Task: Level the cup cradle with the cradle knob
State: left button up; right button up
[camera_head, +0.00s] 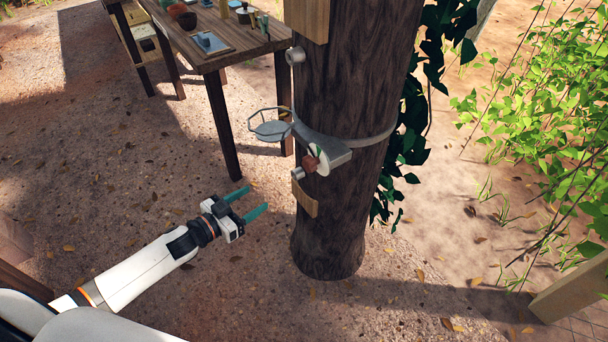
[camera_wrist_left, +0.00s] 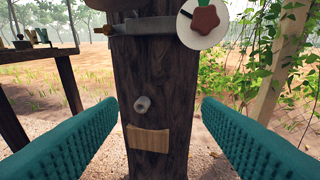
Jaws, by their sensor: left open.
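The cup cradle (camera_head: 270,129) is a grey wire ring with a plate, held on an arm at the left side of the tree trunk (camera_head: 345,80). The cradle knob (camera_head: 310,163) is reddish brown and sits on a pale round dial on the bracket. In the left wrist view the knob (camera_wrist_left: 205,19) is star-shaped, at the top right, with a green mark above it. My left gripper (camera_head: 251,201) is open and empty, below and left of the knob, apart from the trunk. Its teal fingers frame the lower trunk in the left wrist view. My right gripper is not in view.
A grey peg (camera_wrist_left: 142,103) and a light wooden piece (camera_head: 304,198) are on the trunk below the knob. A wooden table (camera_head: 236,58) with several items stands behind left. Leafy vines hang on the trunk's right. The ground around my left gripper is clear.

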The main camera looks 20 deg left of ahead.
aim_at(306, 167)
pick_arm(q)
jog(key=s+d+r+m+h, duration=0.1)
jog(key=d+r+m+h, duration=0.1)
jog(key=d+r+h, duration=0.35)
jog(key=shift+y, duration=0.95)
jog(key=x, duration=0.3)
jog(key=r+x, duration=0.1)
jog(key=x, duration=0.6)
jog(key=shift+w+a+r, duration=0.3)
jog(key=shift+a+r, duration=0.05)
jog(key=shift+w+d, duration=0.4)
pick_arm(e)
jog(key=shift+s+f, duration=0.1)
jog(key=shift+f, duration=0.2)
pick_arm(q)
jog(key=c, duration=1)
